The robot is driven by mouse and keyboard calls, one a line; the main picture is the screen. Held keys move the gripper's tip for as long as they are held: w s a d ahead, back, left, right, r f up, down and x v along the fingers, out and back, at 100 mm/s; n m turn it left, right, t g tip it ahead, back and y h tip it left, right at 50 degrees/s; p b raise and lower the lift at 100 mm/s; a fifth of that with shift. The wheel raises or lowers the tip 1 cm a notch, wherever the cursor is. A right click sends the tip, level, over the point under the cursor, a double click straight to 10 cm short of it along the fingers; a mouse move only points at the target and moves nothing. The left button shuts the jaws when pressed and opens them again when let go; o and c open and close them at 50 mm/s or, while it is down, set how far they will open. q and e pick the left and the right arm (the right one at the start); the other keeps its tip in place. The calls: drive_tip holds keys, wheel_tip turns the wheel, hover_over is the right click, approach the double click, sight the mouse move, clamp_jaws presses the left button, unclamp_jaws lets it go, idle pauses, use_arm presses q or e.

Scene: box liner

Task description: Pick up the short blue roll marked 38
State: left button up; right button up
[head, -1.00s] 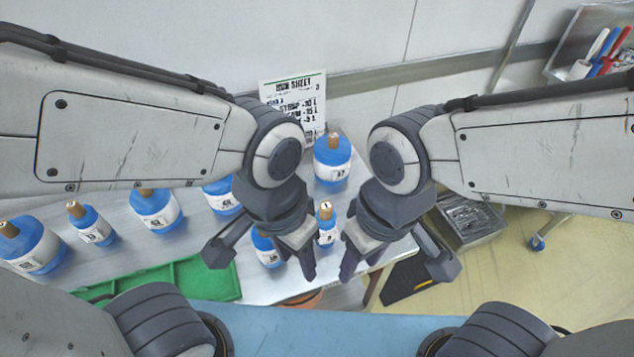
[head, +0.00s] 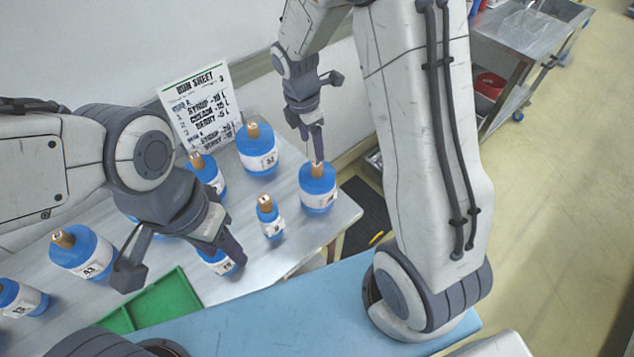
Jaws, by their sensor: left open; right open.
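Several blue rolls with white labels and brown cores stand upright on the metal table. I cannot read 38 with certainty on any label. My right gripper (head: 312,148) is open, pointing down just above the core of the rightmost roll (head: 318,198), whose label is too small to read. Its fingertips are close to the core; I cannot tell whether they touch. A small thin roll (head: 269,218) stands to the left of it. My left gripper (head: 185,262) is open and empty, in front of a short roll (head: 217,265) that one of its fingers partly hides.
A larger roll (head: 257,150) and another roll (head: 207,177) stand by the run sheet (head: 200,105). More rolls (head: 85,255) are on the left. A green tray (head: 155,303) lies at the table's front. A metal cart (head: 525,35) stands far right beyond open floor.

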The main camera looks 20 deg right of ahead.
sight(316, 163)
drive_tip(key=f, duration=0.3)
drive_tip(key=shift+d+f, duration=0.25)
drive_tip(key=shift+s+d+f+p, duration=0.1)
drive_tip(key=shift+s+f+p, duration=0.05)
drive_tip(key=shift+f+p, duration=0.4)
drive_tip(key=f, duration=0.4)
drive_tip(key=shift+d+f, duration=0.15)
drive_tip(key=shift+d, duration=0.15)
drive_tip(key=c, duration=1.1)
clamp_jaws()
